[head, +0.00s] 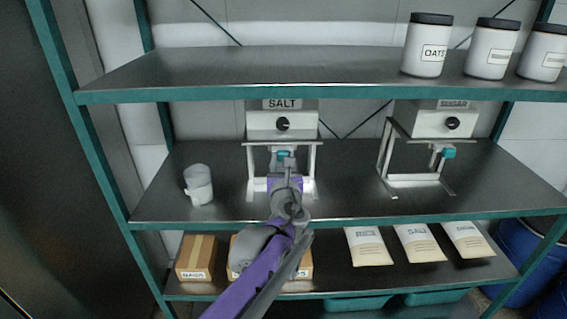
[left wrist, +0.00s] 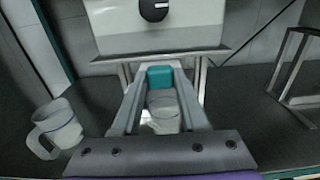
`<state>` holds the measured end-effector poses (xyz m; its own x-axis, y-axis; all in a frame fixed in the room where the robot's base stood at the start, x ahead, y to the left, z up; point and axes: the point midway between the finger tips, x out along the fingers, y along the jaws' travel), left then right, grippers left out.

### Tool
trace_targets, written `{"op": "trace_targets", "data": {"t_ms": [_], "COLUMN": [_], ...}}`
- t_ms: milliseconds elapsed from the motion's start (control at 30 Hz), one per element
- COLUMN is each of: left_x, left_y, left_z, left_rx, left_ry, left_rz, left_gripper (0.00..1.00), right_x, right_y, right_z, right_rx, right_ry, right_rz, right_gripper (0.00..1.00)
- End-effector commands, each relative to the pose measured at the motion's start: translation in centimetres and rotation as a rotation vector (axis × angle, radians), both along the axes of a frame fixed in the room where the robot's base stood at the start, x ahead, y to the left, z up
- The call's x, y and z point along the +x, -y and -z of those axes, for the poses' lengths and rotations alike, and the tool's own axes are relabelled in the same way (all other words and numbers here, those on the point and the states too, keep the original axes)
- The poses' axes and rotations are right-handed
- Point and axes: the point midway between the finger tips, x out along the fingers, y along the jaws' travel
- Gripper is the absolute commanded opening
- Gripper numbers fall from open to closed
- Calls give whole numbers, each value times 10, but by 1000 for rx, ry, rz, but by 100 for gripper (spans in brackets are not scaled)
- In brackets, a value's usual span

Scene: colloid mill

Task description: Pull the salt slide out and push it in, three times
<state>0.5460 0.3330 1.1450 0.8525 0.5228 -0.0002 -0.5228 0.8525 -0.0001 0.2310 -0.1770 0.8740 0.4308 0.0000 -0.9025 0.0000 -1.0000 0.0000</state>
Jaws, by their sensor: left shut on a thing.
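The salt dispenser (head: 262,124) is a white box with a black knob on a metal stand, labelled SALT. Its slide has a teal handle (head: 283,153) under the box; the handle also shows in the left wrist view (left wrist: 160,77). My left gripper (head: 286,162) reaches in from the front, its two fingers (left wrist: 160,88) shut on the teal handle. A clear cup (left wrist: 163,108) stands beneath the slide, seen between the fingers. How far out the slide is cannot be told. My right gripper is not in view.
A sugar dispenser (head: 432,122) with its own teal handle (head: 448,153) stands to the right. A white jug (head: 199,186) stands to the left on the same shelf. Jars (head: 427,50) stand on the shelf above. Boxes (head: 195,258) and bags (head: 369,246) lie below.

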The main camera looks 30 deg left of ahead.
Motion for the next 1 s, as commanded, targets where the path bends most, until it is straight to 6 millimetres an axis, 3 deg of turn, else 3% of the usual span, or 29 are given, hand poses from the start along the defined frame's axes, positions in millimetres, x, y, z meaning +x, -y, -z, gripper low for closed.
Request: {"op": "trace_targets", "data": {"t_ms": [100, 133, 267, 667, 1000], "left_x": [0, 0, 0, -6, -60], "left_y": [0, 0, 0, 4, 39], "left_z": [0, 0, 0, 0, 0], "left_rx": [1, 1, 1, 0, 0], "left_ry": [-1, -1, -1, 0, 0], "left_rz": [1, 1, 1, 1, 4], "left_gripper": [0, 48, 71, 72, 72], "right_x": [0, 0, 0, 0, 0], "right_y": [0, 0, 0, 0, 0], "right_z": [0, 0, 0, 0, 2], "right_rx": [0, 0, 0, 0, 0], "right_ry": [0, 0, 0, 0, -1], "right_rz": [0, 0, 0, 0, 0], "right_gripper": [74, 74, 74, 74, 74]}}
